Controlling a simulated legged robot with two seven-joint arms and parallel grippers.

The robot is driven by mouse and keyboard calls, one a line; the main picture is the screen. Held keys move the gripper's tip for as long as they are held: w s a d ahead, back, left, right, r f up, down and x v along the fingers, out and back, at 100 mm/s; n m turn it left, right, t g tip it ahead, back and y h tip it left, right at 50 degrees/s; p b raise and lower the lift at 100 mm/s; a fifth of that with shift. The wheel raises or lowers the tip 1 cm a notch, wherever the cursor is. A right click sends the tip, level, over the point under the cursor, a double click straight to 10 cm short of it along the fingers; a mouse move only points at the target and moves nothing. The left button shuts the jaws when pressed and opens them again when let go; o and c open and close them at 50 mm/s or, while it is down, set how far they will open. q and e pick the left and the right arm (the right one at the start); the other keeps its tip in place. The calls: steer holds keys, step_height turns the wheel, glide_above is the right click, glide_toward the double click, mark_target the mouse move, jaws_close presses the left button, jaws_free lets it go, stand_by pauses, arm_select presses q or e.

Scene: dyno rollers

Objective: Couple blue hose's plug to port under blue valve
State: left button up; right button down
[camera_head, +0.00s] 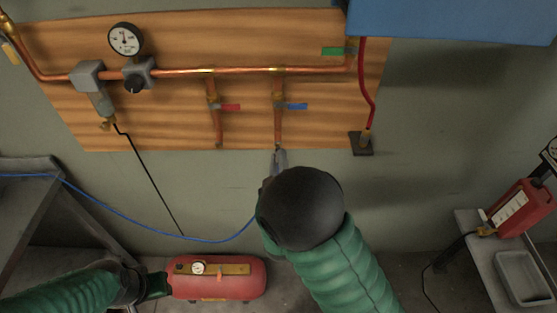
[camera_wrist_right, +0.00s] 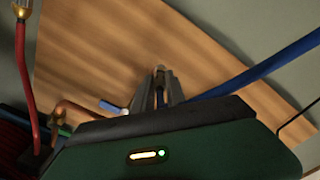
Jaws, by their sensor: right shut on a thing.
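The blue valve's handle (camera_head: 297,106) is on a copper drop pipe on the wooden board, and its port (camera_head: 278,144) is the pipe's lower end. My right gripper (camera_head: 279,158) is just below that port, shut on the end of the blue hose (camera_head: 210,240). The plug itself is mostly hidden between the fingers (camera_wrist_right: 158,88). I cannot tell whether the plug touches the port. In the right wrist view, the blue handle (camera_wrist_right: 110,107) is left of the fingers and the blue hose (camera_wrist_right: 260,70) leads off right. My left gripper (camera_head: 155,285) is beside the red tank; its fingers are unclear.
The red valve (camera_head: 229,107) is on a drop pipe left of the blue one. A red tank (camera_head: 220,279) is on the floor. A black hose (camera_head: 150,180) hangs from the regulator. A metal table (camera_head: 35,200) stands left, and a bench with a grey tray (camera_head: 525,280) stands right.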

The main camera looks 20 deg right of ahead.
steer(key=shift+w, duration=0.6)
stand_by(0.5)
steer(key=c, duration=1.3)
jaws_free()
